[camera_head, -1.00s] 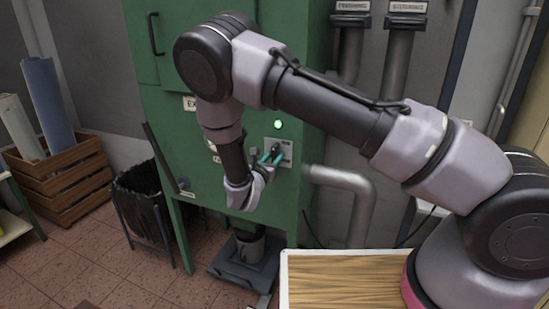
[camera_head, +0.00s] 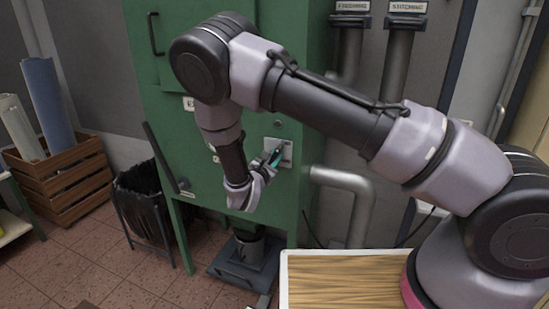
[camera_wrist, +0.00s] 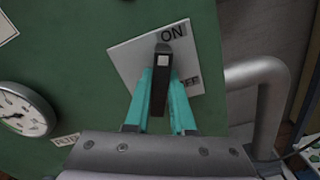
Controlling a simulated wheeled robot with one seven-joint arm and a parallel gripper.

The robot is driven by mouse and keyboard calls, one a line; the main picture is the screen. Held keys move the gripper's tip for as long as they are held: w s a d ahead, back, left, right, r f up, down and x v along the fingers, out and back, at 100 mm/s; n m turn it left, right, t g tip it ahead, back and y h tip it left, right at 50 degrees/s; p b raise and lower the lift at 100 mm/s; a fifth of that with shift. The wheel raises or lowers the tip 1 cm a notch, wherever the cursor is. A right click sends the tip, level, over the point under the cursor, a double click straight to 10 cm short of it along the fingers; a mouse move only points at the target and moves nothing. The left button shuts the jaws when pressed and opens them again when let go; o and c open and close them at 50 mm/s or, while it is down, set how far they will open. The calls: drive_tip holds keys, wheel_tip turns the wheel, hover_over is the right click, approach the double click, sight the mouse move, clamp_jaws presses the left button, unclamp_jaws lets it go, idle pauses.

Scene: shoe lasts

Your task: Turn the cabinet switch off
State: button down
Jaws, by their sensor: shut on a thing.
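The cabinet switch is a black handle (camera_wrist: 160,82) on a pale square plate (camera_wrist: 127,59) with ON and OFF labels. The OFF label is partly hidden by a finger. In the head view, the plate (camera_head: 286,147) is on the green cabinet (camera_head: 235,100). My gripper (camera_wrist: 161,90) has its two teal fingers on either side of the handle, shut on it. It also shows in the head view (camera_head: 275,158) at the plate, turned at a slant. The small lamp (camera_head: 278,123) above the plate is dark.
A round gauge (camera_wrist: 22,110) is left of the plate in the wrist view. A bent grey pipe (camera_head: 345,180) leaves the cabinet at right. A wood-topped table (camera_head: 345,280) stands in front. A black bin (camera_head: 145,205) stands left of the cabinet.

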drive_tip(key=m, duration=0.6)
drive_tip(key=shift+f, duration=0.1)
drive_tip(key=m, duration=0.6)
drive_tip(key=shift+m, duration=0.4)
drive_tip(key=c, duration=0.8)
unclamp_jaws()
drive_tip(key=shift+o, duration=0.2)
drive_tip(key=shift+s, duration=0.1)
drive_tip(key=v, duration=1)
drive_tip(key=shift+s+a, duration=0.2)
drive_tip(key=shift+s, duration=0.1)
